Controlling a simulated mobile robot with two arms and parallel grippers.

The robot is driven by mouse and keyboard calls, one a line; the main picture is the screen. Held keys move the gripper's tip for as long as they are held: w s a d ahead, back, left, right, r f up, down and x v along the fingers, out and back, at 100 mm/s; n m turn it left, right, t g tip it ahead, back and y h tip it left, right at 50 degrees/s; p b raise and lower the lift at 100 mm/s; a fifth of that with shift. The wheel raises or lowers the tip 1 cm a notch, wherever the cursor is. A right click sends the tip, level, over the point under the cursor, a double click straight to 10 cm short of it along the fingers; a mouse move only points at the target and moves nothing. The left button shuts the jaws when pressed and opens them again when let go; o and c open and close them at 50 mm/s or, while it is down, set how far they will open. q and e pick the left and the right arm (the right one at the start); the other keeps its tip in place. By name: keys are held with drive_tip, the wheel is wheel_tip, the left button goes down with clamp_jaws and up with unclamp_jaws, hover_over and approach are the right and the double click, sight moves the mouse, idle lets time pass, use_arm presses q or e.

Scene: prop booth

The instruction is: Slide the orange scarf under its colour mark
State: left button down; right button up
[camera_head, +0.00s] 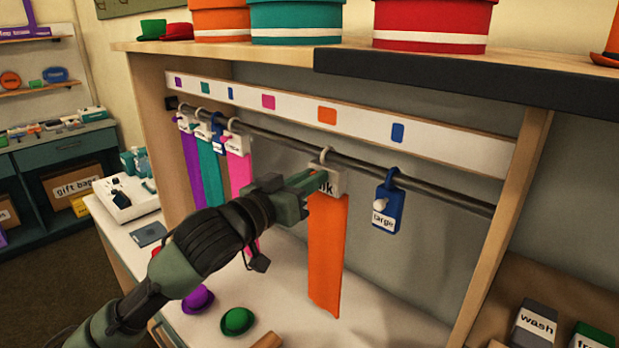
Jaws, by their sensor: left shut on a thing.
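The orange scarf (328,250) hangs from a hook on the dark rail (270,137), with a pale label block at its top. My left gripper (312,184) is shut on the scarf's label block at its left side, just below the rail. The orange colour mark (327,115) is on the white strip (290,105) above the rail, almost straight above the scarf's hook. Purple (192,165), teal (209,170) and pink (239,172) scarves hang close together at the rail's left end. My right gripper is not in view.
A blue tag (386,208) reading "large" hangs on the rail to the right of the orange scarf. Small purple (198,299) and green (237,321) hats lie on the counter below. A wooden upright (502,225) bounds the rail at right.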

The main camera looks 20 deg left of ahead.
use_arm(q)
drive_tip(key=c, duration=1.3)
unclamp_jaws()
drive_tip(key=shift+c, duration=0.2)
drive_tip(key=b+v, duration=0.3)
drive_tip(key=v, duration=0.4)
drive_tip(key=shift+s, duration=0.4)
drive_tip(key=shift+a, duration=0.15)
